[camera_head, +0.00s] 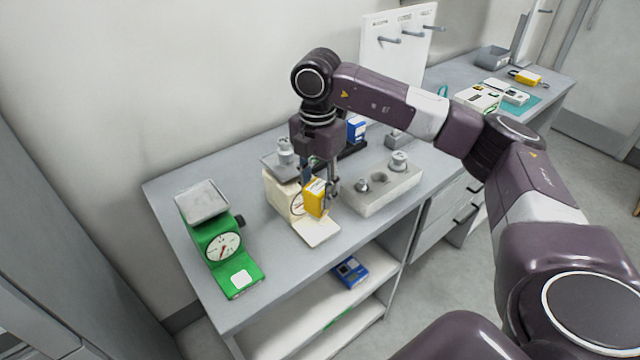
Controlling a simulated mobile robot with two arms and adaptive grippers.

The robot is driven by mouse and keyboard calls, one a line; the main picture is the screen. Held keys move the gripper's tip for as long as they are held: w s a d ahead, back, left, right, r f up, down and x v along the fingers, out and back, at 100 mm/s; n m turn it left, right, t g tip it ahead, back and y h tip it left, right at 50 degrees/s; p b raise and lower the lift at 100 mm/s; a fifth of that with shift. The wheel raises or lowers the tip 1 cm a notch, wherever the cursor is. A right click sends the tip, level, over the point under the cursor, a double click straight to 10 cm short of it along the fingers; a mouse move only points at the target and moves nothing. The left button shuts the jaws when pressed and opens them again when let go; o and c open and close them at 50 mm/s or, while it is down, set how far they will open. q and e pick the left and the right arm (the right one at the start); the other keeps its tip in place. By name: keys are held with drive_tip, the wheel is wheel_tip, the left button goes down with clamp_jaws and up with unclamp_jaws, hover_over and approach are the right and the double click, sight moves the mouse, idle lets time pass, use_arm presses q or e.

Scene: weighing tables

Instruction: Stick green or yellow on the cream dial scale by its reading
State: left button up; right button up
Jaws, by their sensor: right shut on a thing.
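The cream dial scale (279,196) stands on the grey table, with a metal weight (286,155) on its pan (277,166). Its dial is mostly hidden behind my right gripper and a yellow block, so I cannot read it. Its pale front plate (317,233) is bare where it shows. My right gripper (324,186) points down and is shut on the yellow block (314,199). The block is held in front of the dial, above the front plate; I cannot tell whether it touches the scale. My left gripper is not in view.
A green dial scale (219,246) with an empty pan stands at left. A grey block (392,193) with weights stands right of the cream scale. A blue block (356,127) is behind. Another blue item (350,270) lies on the lower shelf. A second table (452,78) is far right.

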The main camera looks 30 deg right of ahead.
sight(320, 209)
drive_tip(key=shift+w+d+r+m, duration=0.15)
drive_tip(key=shift+d+m, duration=0.1)
drive_tip(key=shift+m, duration=0.3)
drive_tip(key=shift+w+d+f+m, duration=0.1)
drive_tip(key=shift+d+m, duration=0.1)
drive_tip(key=shift+m, duration=0.65)
drive_tip(key=shift+f+b, duration=1.75)
drive_tip(key=shift+f, duration=0.7)
drive_tip(key=shift+f+b, duration=0.3)
drive_tip(key=shift+f, duration=0.15)
drive_tip(key=shift+s+f+b, duration=0.1)
drive_tip(key=shift+f+b, duration=0.25)
drive_tip(key=shift+f, duration=0.3)
drive_tip(key=shift+r, duration=0.1)
